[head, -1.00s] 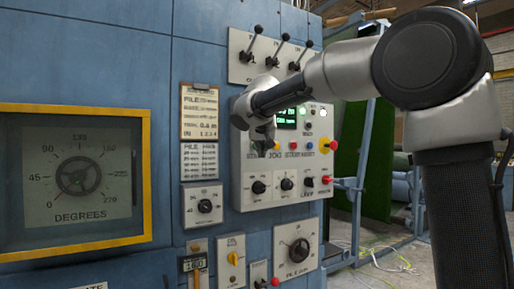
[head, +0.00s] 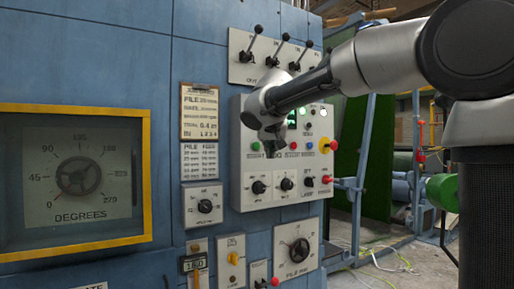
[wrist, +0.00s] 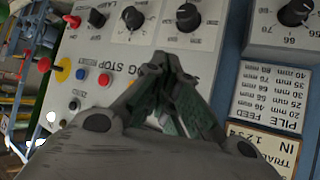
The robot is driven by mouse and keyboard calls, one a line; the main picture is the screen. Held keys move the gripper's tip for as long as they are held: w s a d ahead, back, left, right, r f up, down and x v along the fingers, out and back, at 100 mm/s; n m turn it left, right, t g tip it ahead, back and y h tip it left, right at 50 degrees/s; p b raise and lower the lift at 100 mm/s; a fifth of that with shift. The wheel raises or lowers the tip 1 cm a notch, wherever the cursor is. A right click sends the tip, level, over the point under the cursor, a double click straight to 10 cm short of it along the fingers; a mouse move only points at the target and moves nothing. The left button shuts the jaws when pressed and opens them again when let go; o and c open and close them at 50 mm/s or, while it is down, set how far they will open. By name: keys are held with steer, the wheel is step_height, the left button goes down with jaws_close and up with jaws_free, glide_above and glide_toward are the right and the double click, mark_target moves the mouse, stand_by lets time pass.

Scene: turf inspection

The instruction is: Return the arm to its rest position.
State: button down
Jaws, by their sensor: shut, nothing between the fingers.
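My gripper (head: 274,146) hangs in front of the control box (head: 244,196) on the blue cabinet, with its fingers pointing down. In the wrist view my gripper (wrist: 160,68) has its fingertips together with nothing between them. The fingertips appear close to the box's face in the picture; I cannot tell the exact gap. My arm (head: 385,58) reaches in from the right. It hides part of the box's upper half and much of the green display.
Three levers (head: 280,46) stick out on a panel above the box. A yellow-framed dial (head: 148,180) is at left. Placards (head: 199,112), a knob plate (head: 203,205) and lower switches surround the box. Open floor (head: 420,268) and a green sheet (head: 350,150) lie to the right.

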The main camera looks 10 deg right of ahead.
stand_by(0.7)
steer(key=s+d+f+n+g, duration=0.2)
steer(key=s+f, duration=0.3)
steer(key=f, duration=0.2)
steer(key=s+d+f+n+g, duration=0.2)
steer(key=s+f+n, duration=0.1)
steer(key=s+f, duration=0.3)
steer(key=s+d+f+m, duration=0.1)
steer(key=s+d+f, duration=0.2)
steer(key=s, duration=0.5)
steer(key=s+d+f+g+y, duration=0.1)
steer(key=s+d+f, duration=0.3)
steer(key=s, duration=0.5)
steer(key=s+d+f+m+g+y, duration=0.1)
steer(key=s+d+f, duration=0.2)
steer(key=s, duration=0.5)
steer(key=shift+s+d+f+m, duration=0.15)
steer(key=shift+s+f+m, duration=0.15)
steer(key=shift+f, duration=0.6)
